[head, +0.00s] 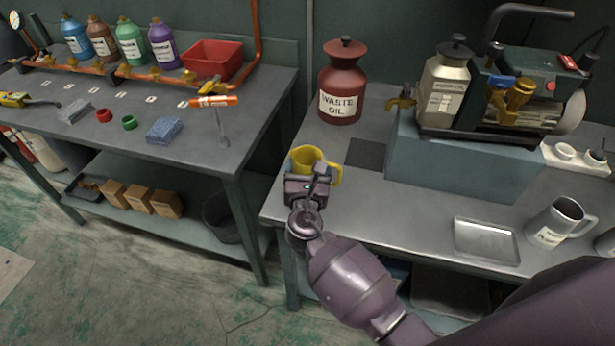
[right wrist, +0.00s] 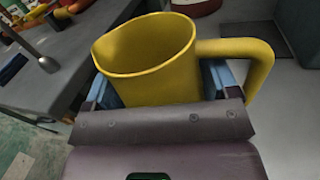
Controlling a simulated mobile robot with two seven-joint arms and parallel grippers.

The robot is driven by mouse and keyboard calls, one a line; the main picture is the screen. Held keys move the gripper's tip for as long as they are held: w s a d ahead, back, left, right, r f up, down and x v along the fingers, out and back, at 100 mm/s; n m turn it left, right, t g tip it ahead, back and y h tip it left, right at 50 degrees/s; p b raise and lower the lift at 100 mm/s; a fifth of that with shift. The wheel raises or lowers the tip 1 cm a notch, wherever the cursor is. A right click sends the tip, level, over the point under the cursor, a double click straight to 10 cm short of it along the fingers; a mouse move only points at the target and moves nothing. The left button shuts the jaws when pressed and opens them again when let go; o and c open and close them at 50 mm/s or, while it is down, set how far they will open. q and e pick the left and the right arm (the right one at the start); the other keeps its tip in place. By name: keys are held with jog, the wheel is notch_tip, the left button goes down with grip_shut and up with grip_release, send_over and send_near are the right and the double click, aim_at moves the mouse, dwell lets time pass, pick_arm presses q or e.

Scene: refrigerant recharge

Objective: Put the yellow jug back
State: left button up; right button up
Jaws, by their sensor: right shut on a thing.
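The yellow jug (head: 306,155) is at the left front part of the right-hand bench, in front of the red waste oil can. It looks upright, with its handle to the right. My right gripper (head: 313,178) is shut on the jug's body. The right wrist view shows the jug (right wrist: 150,60) between the blue-edged fingers, open mouth up and apparently empty. Whether its base touches the bench is hidden. My left gripper is not in view.
The red waste oil can (head: 341,84) stands behind the jug. A dark square (head: 366,154) lies on the bench right of it. A brass tap (head: 402,100), metal tray (head: 486,241) and grey jug (head: 557,222) are further right. A gap separates the left bench (head: 225,150).

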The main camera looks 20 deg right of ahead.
jog(key=shift+f, duration=1.2)
jog(key=shift+f+b, duration=0.15)
jog(key=shift+b, duration=0.15)
jog(key=o, duration=0.9)
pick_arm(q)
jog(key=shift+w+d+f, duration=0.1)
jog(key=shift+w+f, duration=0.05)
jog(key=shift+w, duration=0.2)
